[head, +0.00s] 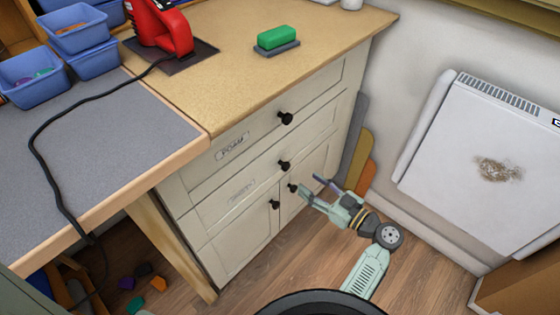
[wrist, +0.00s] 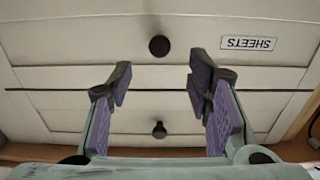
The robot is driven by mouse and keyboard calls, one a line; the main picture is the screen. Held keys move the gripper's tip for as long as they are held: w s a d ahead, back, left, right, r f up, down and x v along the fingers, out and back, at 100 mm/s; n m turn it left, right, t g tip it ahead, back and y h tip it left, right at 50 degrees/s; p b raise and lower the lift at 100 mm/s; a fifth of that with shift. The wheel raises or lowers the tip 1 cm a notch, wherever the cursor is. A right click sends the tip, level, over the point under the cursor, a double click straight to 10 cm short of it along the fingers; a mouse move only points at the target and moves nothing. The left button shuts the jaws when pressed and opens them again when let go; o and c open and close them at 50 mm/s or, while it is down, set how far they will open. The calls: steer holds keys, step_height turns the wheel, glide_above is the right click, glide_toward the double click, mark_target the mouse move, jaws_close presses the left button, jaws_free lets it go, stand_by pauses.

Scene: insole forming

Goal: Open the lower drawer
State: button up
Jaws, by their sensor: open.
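The lower drawer (head: 248,182) is a cream front in the cabinet, below the drawer labelled FOAM, and looks closed. Its round black knob (head: 284,166) is in the head view. In the wrist view, which is upside down, the lower drawer (wrist: 90,45) carries a SHEETS label (wrist: 248,44), and its knob (wrist: 159,46) lies just past the fingertips, roughly centred between them. My gripper (head: 311,186) is open and empty in front of the cabinet, right of that knob in the head view. Its purple-padded fingers (wrist: 158,82) are apart and do not enclose the knob.
The upper drawer's knob (head: 286,118) is above, and two door knobs (head: 275,204) are below. A green block (head: 277,38) and a red machine (head: 165,28) stand on the worktop. A white heater (head: 480,165) is on the right wall. Floor before the cabinet is clear.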

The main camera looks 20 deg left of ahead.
mark_target(288, 168)
steer(key=p+x, duration=0.2)
steer(key=x, duration=0.8)
steer(key=shift+w+a+p, duration=0.1)
steer(key=shift+a+p, duration=0.1)
steer(key=shift+p, duration=0.2)
steer(key=shift+c, duration=0.6)
jaws_close()
